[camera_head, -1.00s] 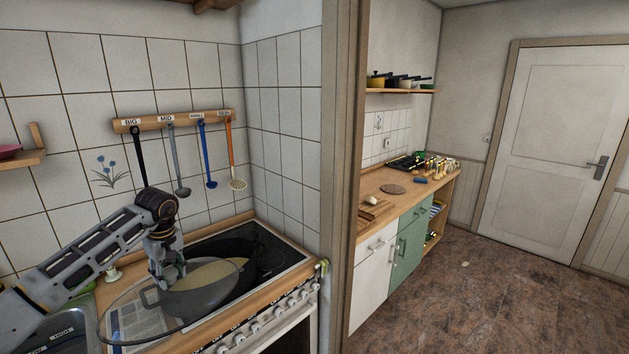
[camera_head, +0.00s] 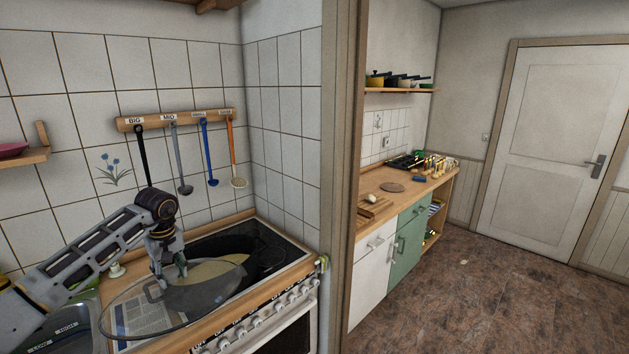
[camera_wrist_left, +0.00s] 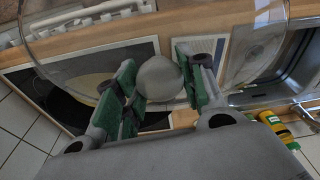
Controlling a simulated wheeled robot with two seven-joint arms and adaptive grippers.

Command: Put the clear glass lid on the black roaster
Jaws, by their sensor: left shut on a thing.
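The clear glass lid (camera_head: 205,293) has a thin dark rim and a round grey knob (camera_wrist_left: 158,78). My left gripper (camera_head: 174,278) is shut on the knob, with a green pad on each side of it in the left wrist view. The lid hangs below the gripper, over the counter and the near left part of the stove. The black roaster (camera_head: 238,243) stands on the stove, with something pale yellow inside. In the head view the lid overlaps the roaster's near left side, hiding part of its rim; lid and roaster are not aligned. My right gripper is out of view.
The black stove top (camera_head: 283,250) is clear to the right of the roaster. A sink (camera_head: 60,333) lies at the left, and a printed sheet (camera_head: 140,313) lies beneath the lid. Several ladles hang from a wooden rack (camera_head: 180,120) on the wall behind. A wall edge (camera_head: 340,180) stands right of the stove.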

